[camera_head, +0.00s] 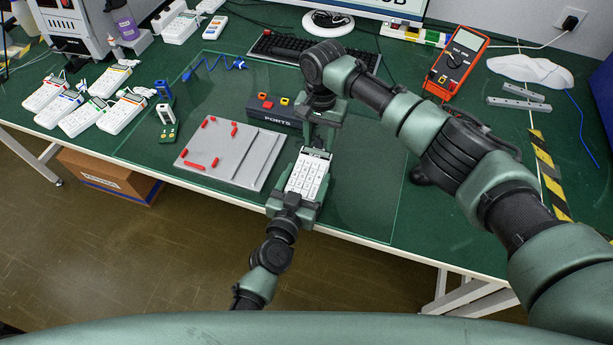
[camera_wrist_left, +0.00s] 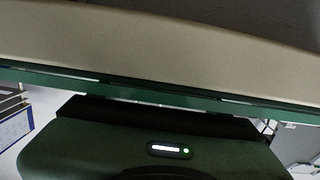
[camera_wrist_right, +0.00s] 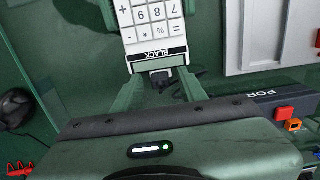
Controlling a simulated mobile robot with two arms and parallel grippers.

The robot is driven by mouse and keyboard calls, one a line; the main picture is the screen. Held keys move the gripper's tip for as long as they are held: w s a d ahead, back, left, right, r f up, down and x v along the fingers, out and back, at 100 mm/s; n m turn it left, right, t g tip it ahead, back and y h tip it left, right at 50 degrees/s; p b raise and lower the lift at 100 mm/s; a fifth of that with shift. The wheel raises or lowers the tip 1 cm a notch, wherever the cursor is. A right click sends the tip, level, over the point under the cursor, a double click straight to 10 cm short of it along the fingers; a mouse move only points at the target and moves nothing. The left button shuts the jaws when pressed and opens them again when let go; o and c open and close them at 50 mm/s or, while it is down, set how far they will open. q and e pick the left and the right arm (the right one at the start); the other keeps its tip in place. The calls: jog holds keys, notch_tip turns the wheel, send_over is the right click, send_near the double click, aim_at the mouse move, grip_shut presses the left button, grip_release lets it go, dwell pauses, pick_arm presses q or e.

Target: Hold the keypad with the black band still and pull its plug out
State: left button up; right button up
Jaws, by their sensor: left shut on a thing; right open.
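The keypad (camera_head: 307,178) with the black band is white with rows of keys and lies at the front of the glass mat. My left gripper (camera_head: 303,188) is shut on its sides from the front. In the right wrist view the keypad (camera_wrist_right: 153,22) bears the label BLACK (camera_wrist_right: 158,57) on its band. A black plug (camera_wrist_right: 163,78) sits at that end, against the keypad. My right gripper (camera_wrist_right: 160,84) is open, its fingers on either side of the plug and apart from it. In the left wrist view a beige surface fills the upper part; the keys are hidden.
A grey board (camera_head: 229,152) with red pegs lies left of the keypad. A dark PORTS box (camera_head: 272,108) stands behind it. Several other keypads (camera_head: 118,115) lie at the left. A multimeter (camera_head: 457,60) and keyboard (camera_head: 285,46) are farther back.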

aim_at(319, 140)
grip_shut()
jog(key=shift+w+r, duration=0.1)
jog(key=shift+r, duration=0.05)
dwell(1.3)
jog(key=shift+r, duration=2.9)
pick_arm(q)
jog(key=o, duration=1.6)
jog(key=shift+c, duration=0.2)
